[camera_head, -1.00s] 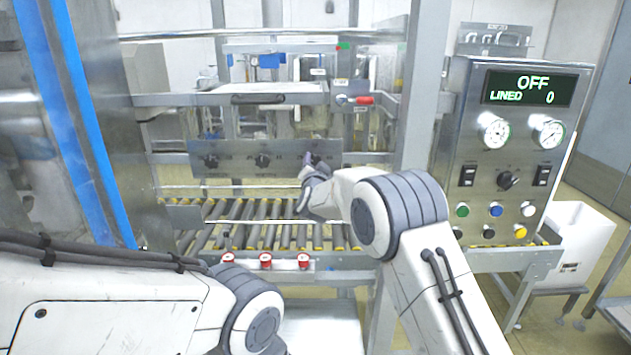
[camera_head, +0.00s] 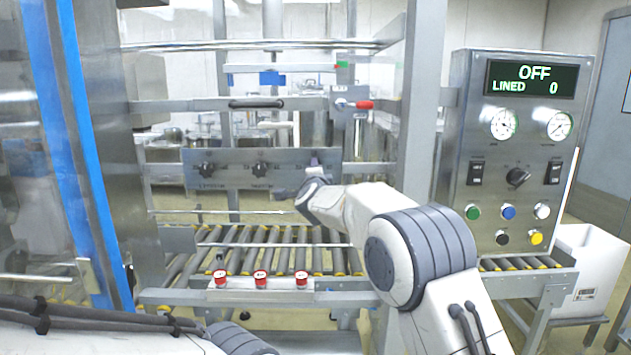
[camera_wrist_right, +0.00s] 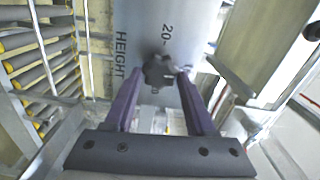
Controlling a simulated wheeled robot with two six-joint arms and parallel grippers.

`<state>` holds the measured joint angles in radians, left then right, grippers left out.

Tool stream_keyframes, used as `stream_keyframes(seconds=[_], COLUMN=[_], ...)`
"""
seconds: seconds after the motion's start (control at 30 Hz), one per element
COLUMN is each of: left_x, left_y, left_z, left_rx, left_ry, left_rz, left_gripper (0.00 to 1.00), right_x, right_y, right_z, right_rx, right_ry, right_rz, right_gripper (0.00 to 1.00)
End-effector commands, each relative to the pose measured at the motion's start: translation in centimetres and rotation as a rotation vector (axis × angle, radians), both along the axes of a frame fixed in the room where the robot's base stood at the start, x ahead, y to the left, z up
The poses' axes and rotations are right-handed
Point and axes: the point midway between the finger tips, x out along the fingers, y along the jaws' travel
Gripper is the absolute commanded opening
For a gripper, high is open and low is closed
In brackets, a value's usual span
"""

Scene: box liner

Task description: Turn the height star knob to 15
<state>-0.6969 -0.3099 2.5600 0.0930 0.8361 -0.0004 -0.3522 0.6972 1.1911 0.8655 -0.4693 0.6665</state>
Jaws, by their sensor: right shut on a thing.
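The height star knob (camera_wrist_right: 158,72) is dark and lobed. It sits on a metal panel (camera_wrist_right: 190,25) marked HEIGHT, with a 20 on its scale. My right gripper (camera_wrist_right: 159,76) has its purple fingers shut on the knob, one on each side. The knob hides part of the scale, and I cannot read its exact setting. In the head view, my right gripper (camera_head: 316,168) is at the right end of the knob panel (camera_head: 230,180) and hides the height knob. My left arm shows at the lower left, with its gripper out of view.
Two other star knobs (camera_head: 206,170) (camera_head: 260,169) are on the same panel. Below lies a roller conveyor (camera_head: 270,250) with several red buttons (camera_head: 261,280) in front. The control box (camera_head: 490,150) at right reads OFF, LINED 0. A white bin (camera_head: 590,265) stands beside it.

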Motion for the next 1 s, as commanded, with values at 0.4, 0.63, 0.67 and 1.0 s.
stream_keyframes(seconds=[0.4, 0.63, 0.67, 1.0], left_x=[0.0, 0.0, 0.0, 0.0], left_y=[0.0, 0.0, 0.0, 0.0], left_z=[-0.95, -0.94, -0.93, -0.94], left_rx=[0.0, 0.0, 0.0, 0.0], left_ry=[0.0, 0.0, 0.0, 0.0], left_rz=[0.0, 0.0, 0.0, 0.0], left_gripper=[0.5, 0.5, 0.5, 0.5], right_x=[0.04, 0.04, 0.04, 0.03], right_y=[-0.14, -0.15, -0.15, -0.06], right_z=[-0.04, -0.01, -0.02, -0.03], right_rx=[0.095, 0.097, 0.097, 0.096], right_ry=[-0.001, -0.001, -0.001, 0.0], right_rz=[-0.003, -0.003, -0.003, -0.002], right_gripper=[0.0, 0.0, 0.0, 0.85])
